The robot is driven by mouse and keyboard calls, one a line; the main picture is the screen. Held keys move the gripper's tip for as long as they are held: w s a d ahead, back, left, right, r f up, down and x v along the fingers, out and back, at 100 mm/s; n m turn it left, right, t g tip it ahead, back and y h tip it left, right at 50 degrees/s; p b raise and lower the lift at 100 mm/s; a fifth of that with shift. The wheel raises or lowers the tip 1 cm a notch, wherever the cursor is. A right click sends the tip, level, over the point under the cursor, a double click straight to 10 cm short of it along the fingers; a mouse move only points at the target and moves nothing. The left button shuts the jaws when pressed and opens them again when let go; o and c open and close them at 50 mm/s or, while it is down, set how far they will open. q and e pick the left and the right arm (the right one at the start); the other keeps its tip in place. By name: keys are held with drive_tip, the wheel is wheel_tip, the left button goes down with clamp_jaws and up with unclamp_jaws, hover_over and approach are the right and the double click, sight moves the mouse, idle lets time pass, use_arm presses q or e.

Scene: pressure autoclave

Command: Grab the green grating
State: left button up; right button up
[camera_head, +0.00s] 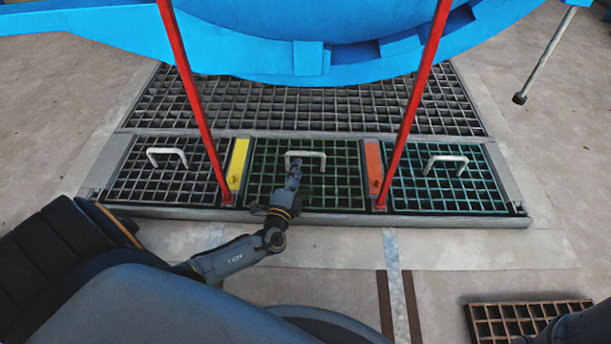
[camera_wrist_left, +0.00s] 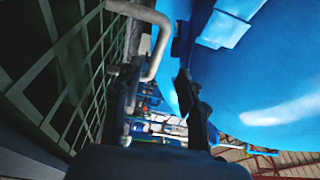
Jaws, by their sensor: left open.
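A dark green grating (camera_head: 335,185) lies in the middle of the front row in the floor frame. Its pale, raised handle (camera_head: 316,154) stands near its far side. A teal-green grating (camera_head: 445,192) with its own handle (camera_head: 445,158) lies to the right. My left gripper (camera_head: 295,168) is open, over the middle grating at the left end of its handle. In the left wrist view, the bent handle (camera_wrist_left: 158,40) is close to the fingers (camera_wrist_left: 158,90), with green grating bars (camera_wrist_left: 65,75) at left. I cannot tell whether the fingers touch the handle. My right gripper is not visible.
Red posts (camera_head: 198,105) (camera_head: 411,105) rise on both sides of the middle grating. A large blue structure (camera_head: 300,45) overhangs the back. A dark grating (camera_head: 165,185) lies left, and a brown one (camera_head: 515,318) lies at lower right. The floor in front is mostly open.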

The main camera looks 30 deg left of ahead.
sight(304, 154)
use_arm(q)
drive_tip(key=b+x, duration=0.1)
drive_tip(key=x, duration=0.2)
drive_tip(key=b+x, duration=0.2)
drive_tip(key=x, duration=0.1)
drive_tip(key=shift+d+f, duration=0.2)
drive_tip(key=shift+d, duration=0.05)
clamp_jaws()
drive_tip(key=shift+w+r, duration=0.1)
drive_tip(key=shift+r, duration=0.15)
